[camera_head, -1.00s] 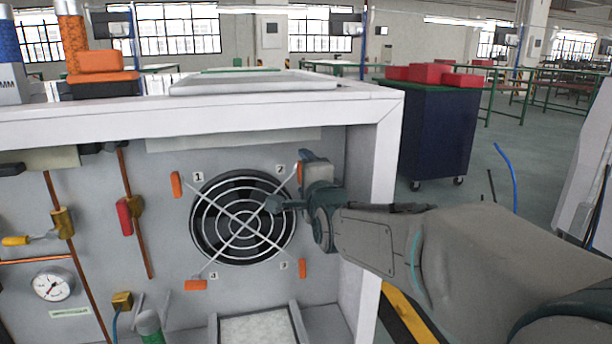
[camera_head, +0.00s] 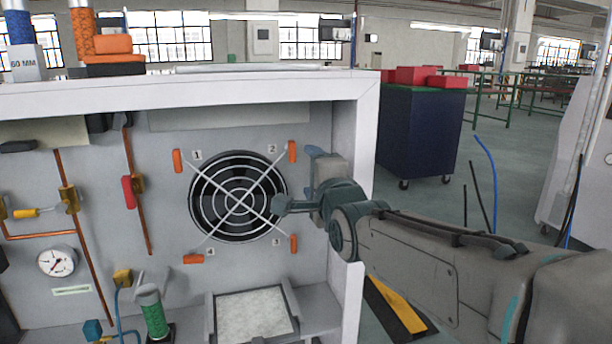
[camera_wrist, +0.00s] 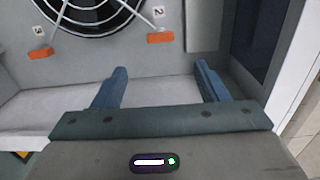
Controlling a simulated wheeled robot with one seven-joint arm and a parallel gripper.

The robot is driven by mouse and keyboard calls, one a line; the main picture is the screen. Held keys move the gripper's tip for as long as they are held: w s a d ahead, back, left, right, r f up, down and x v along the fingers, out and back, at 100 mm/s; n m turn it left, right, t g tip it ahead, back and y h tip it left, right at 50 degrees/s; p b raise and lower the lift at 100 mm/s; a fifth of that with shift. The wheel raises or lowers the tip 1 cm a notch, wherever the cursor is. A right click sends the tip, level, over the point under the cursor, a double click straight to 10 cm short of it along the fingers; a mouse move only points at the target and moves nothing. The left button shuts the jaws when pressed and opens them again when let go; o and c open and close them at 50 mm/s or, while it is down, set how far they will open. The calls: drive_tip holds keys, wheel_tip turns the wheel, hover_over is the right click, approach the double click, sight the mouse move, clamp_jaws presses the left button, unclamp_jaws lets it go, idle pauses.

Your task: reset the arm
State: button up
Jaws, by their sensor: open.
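My gripper (camera_head: 279,205) is in front of the right part of the generator's back panel, near the right edge of the round fan (camera_head: 238,196). In the wrist view my gripper (camera_wrist: 160,80) shows two blue fingers spread wide apart with nothing between them. The fan has a wire guard and orange clips at its corners, numbered 1 to 4. The clip by number 2 (camera_head: 292,152) and the clip by number 3 (camera_head: 294,244) are close to my gripper. In the wrist view they also show, above the fingers. My arm reaches in from the right.
The white cabinet frame (camera_head: 353,200) stands right beside my wrist. Inside are a gauge (camera_head: 56,261), copper pipes, a green cylinder (camera_head: 152,312) and a white filter tray (camera_head: 252,316). A dark blue cart (camera_head: 418,130) stands behind on the right, with open floor around it.

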drive_tip(key=shift+d, duration=0.2)
drive_tip(key=s+d+r+n+g+h+p, duration=0.1)
drive_tip(key=s+d+r+n+g+p, duration=0.1)
drive_tip(key=s+n+g+p, duration=0.3)
drive_tip(key=s+d+r+n+g+h+p, duration=0.1)
drive_tip(key=s+d+n+g+p, duration=0.3)
drive_tip(key=s+p, duration=0.6)
drive_tip(key=s+d+r+n+g+h+p, duration=0.1)
drive_tip(key=s+d+r+n+g+p, duration=0.2)
drive_tip(key=p, duration=1.5)
drive_tip(key=s+n+g, duration=0.2)
drive_tip(key=s+n, duration=0.1)
drive_tip(key=s, duration=0.2)
drive_tip(key=shift+s+r+n+g+h, duration=0.25)
drive_tip(key=shift+s+n+g+h, duration=0.05)
drive_tip(key=shift+g+h, duration=0.1)
